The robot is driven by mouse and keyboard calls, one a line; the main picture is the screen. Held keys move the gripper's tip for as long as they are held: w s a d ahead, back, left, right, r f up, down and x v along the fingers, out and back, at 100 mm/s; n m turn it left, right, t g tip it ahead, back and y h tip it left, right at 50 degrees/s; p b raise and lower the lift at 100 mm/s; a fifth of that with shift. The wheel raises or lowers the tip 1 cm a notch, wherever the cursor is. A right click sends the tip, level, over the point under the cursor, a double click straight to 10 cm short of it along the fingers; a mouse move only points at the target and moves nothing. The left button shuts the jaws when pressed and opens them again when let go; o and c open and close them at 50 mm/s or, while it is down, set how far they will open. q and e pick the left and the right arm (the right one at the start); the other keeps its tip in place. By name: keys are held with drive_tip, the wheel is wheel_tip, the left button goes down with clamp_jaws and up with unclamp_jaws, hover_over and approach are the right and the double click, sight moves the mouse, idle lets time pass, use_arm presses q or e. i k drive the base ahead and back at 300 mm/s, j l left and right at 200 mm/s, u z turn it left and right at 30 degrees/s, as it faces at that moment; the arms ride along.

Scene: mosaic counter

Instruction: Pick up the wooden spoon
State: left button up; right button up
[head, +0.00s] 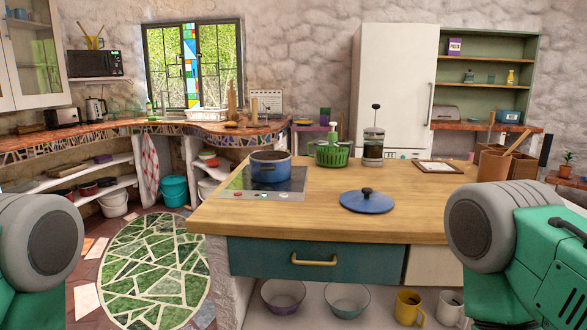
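A wooden handle (517,141), likely the wooden spoon, leans up and right out of a brown pot (493,167) at the right end of the wooden counter. Its lower end is hidden inside the pot. Parts of my two arms show at the lower left and lower right edges. Neither gripper is in the picture. The right arm's grey and green joint stands in front of the counter's right end, just below the brown pot.
A blue pot (270,166) sits on the hob (280,188), and a blue lid (366,201) lies on the counter (300,217). The counter's middle is clear.

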sight(527, 131)
drive_tip(key=z, duration=1.35)
drive_tip(key=i+l+u, duration=0.1)
drive_tip(key=i+l, duration=0.15)
drive_tip(key=l, duration=0.15)
drive_tip(key=i+l+u, duration=0.1)
drive_tip(key=i+l, duration=0.45)
drive_tip(key=l, duration=0.3)
drive_tip(key=u, duration=0.05)
